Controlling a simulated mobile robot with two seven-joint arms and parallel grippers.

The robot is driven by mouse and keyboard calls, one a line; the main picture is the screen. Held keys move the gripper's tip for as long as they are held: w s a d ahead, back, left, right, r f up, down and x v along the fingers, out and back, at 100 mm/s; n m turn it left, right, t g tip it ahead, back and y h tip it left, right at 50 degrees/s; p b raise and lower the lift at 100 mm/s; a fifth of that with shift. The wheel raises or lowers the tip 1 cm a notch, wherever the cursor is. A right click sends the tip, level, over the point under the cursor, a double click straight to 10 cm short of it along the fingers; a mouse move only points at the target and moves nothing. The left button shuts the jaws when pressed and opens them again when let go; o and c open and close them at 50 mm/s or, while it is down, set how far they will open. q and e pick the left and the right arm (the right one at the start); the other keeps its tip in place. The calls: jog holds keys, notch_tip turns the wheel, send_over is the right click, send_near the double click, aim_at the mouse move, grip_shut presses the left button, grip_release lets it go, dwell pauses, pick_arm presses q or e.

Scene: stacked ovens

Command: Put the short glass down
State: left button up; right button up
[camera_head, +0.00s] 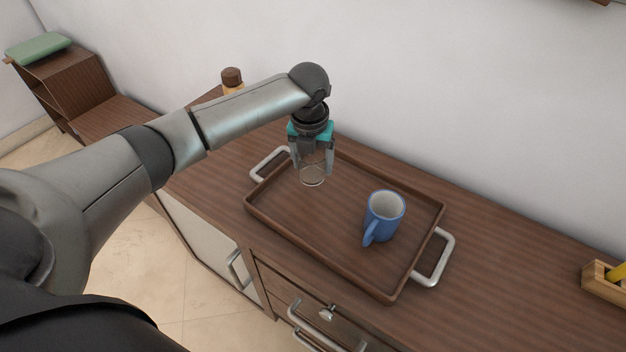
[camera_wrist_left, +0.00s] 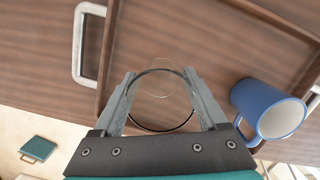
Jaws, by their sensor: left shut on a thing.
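My left gripper (camera_head: 312,160) is shut on the short glass (camera_head: 313,178), a clear, see-through tumbler. The glass is upright over the left back part of the brown wooden tray (camera_head: 318,255). I cannot tell whether its base touches the tray floor. In the left wrist view, the two fingers of the left gripper (camera_wrist_left: 164,98) hold the sides of the glass, whose round rim (camera_wrist_left: 161,129) shows between them. A blue mug (camera_head: 384,216) stands on the right part of the tray, apart from the glass; it also shows in the left wrist view (camera_wrist_left: 262,108). My right gripper is not in view.
The tray has metal handles at its left (camera_head: 268,160) and right (camera_head: 444,258) ends and lies on a wooden counter (camera_head: 500,270). A brown-capped bottle (camera_head: 232,80) stands behind my left arm. A small wooden box (camera_head: 603,282) is at the far right. The tray's middle is clear.

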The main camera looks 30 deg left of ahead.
aim_at(313, 177)
pick_arm(q)
jog(key=shift+f+b, duration=0.55)
jog(key=shift+f, duration=1.9)
jog(key=shift+f, duration=0.2)
jog(key=o, duration=1.5)
jog(key=shift+r, duration=0.15)
jog(key=r+p, duration=0.1)
jog(key=r, duration=0.3)
jog(key=s+r+p, duration=0.1)
jog(key=r, duration=0.3)
jog(key=r+p, duration=0.1)
jog(key=r, duration=0.3)
jog(key=shift+s+d, duration=0.2)
jog(key=shift+s, duration=0.2)
